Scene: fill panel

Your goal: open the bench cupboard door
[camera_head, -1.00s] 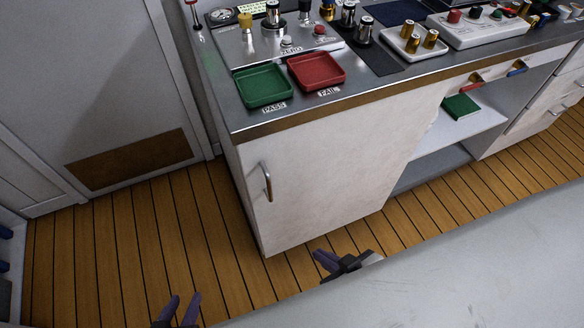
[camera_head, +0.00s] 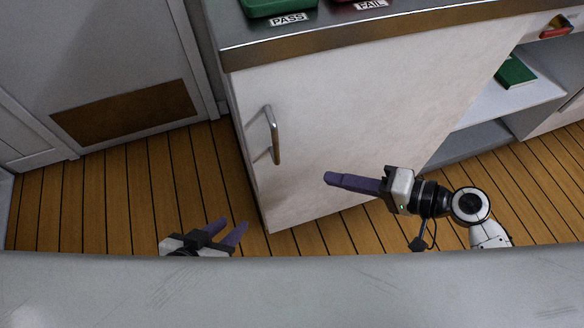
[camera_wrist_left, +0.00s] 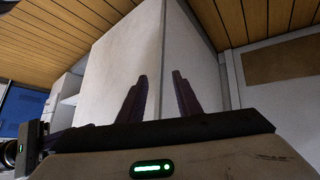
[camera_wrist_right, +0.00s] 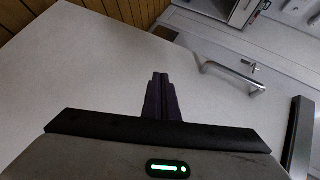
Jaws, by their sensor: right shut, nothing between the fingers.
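The bench cupboard door (camera_head: 350,120) is a pale panel below the bench top, and it is closed. Its metal bar handle (camera_head: 274,135) stands upright near the door's left edge. My right gripper (camera_head: 330,179) is shut and empty in front of the door, to the right of the handle and a little lower. In the right wrist view its fingers (camera_wrist_right: 161,98) are together, with the handle (camera_wrist_right: 235,76) to their right, apart from them. My left gripper (camera_head: 232,228) is open and empty, low and left of the cupboard. Its parted fingers show in the left wrist view (camera_wrist_left: 160,95).
The bench top's front edge (camera_head: 400,30) overhangs the door, with a green tray (camera_head: 270,8) on it. An open shelf (camera_head: 500,95) with a green book (camera_head: 514,72) lies to the right. Wooden floor (camera_head: 130,190) is clear at left. A grey surface (camera_head: 300,290) fills the foreground.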

